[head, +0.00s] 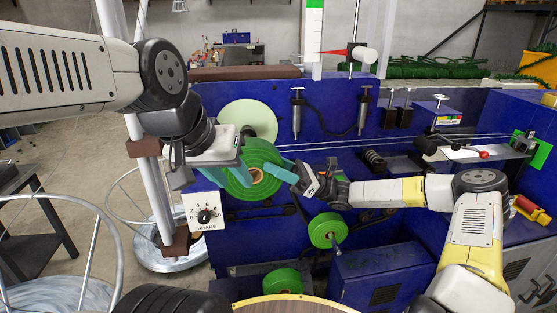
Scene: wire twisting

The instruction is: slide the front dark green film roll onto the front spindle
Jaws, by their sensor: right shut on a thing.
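A large green film roll (263,186) with a tan core stands on edge in front of the blue machine. My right gripper (280,168) reaches it from the right and is shut on its right side. My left gripper (222,174) is at the roll's left side, its teal fingers overlapping the edge; its jaw gap is not clear. A pale green disc (248,117) stands behind and above the roll. I cannot make out the front spindle; whether one is behind the roll is hidden.
A smaller green roll (322,229) sits on a shaft lower right, and another green roll (283,280) is below it. A brake dial (205,215) is left of the large roll. A pale post (148,190) stands left. Wires (390,140) run along the blue machine (330,95).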

